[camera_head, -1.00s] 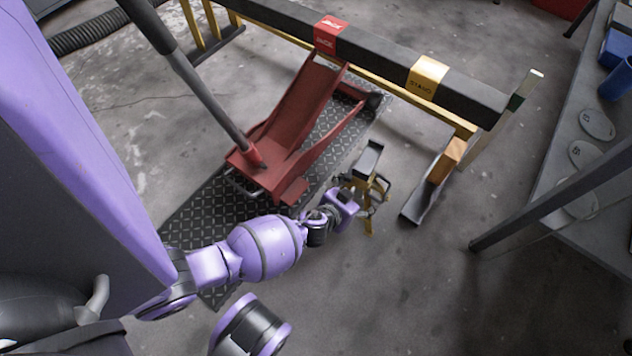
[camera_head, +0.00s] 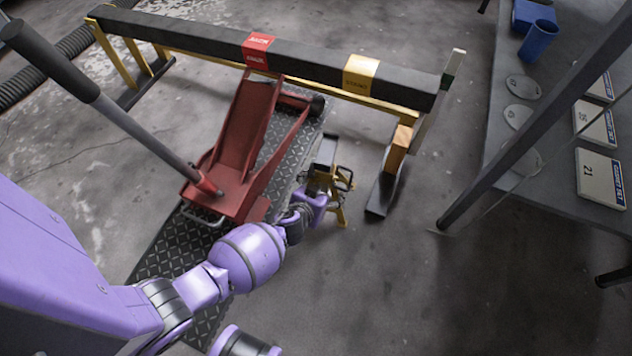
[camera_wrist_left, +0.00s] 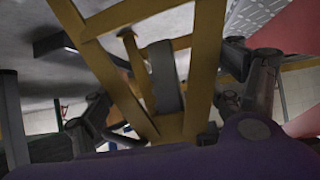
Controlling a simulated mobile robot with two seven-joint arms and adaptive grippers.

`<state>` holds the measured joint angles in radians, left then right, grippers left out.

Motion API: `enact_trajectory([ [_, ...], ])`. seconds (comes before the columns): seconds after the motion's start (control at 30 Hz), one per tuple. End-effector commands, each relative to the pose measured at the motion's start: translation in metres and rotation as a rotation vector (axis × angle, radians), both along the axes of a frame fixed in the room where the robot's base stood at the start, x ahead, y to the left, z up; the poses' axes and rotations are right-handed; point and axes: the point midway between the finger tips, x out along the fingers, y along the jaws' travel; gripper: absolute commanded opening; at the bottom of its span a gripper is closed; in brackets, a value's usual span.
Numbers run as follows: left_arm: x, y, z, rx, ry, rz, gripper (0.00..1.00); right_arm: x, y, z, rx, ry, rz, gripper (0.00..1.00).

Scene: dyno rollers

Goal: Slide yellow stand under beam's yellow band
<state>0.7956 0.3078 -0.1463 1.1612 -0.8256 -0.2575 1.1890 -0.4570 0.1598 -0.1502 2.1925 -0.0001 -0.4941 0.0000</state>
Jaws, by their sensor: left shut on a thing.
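The yellow stand (camera_head: 340,213) has a dark saddle on top and stands on the floor, short of the beam. Its frame (camera_wrist_left: 207,60) fills the middle of the left wrist view. My left gripper (camera_head: 318,196) is shut on the stand from its near left side; in the left wrist view dark fingers show on both sides of the frame. The dark beam (camera_head: 310,64) runs across the back with a yellow band (camera_head: 361,72) near its right end. The band lies beyond the stand and slightly to its right. My right gripper is not in view.
A red floor jack (camera_head: 235,165) with a long handle stands on a dark tread plate (camera_head: 165,250) left of the stand. The beam's right support leg (camera_head: 398,150) and dark foot (camera_head: 380,192) are close on the right. A grey bench (camera_head: 500,165) stands further right.

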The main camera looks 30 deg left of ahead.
Motion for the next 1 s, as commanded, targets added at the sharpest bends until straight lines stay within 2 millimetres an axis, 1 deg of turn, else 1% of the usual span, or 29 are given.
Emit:
enact_trajectory([
  [0.1, 0.011, -0.001, -0.001, 0.0, 0.0, -0.001, 0.2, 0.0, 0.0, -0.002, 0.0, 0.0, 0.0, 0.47],
  [0.63, 0.054, -0.001, 0.0, -0.004, -0.001, 0.0, 0.2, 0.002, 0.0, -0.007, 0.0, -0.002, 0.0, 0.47],
  [1.0, 0.083, -0.002, 0.001, -0.005, 0.0, 0.0, 0.2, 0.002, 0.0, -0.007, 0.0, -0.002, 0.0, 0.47],
])
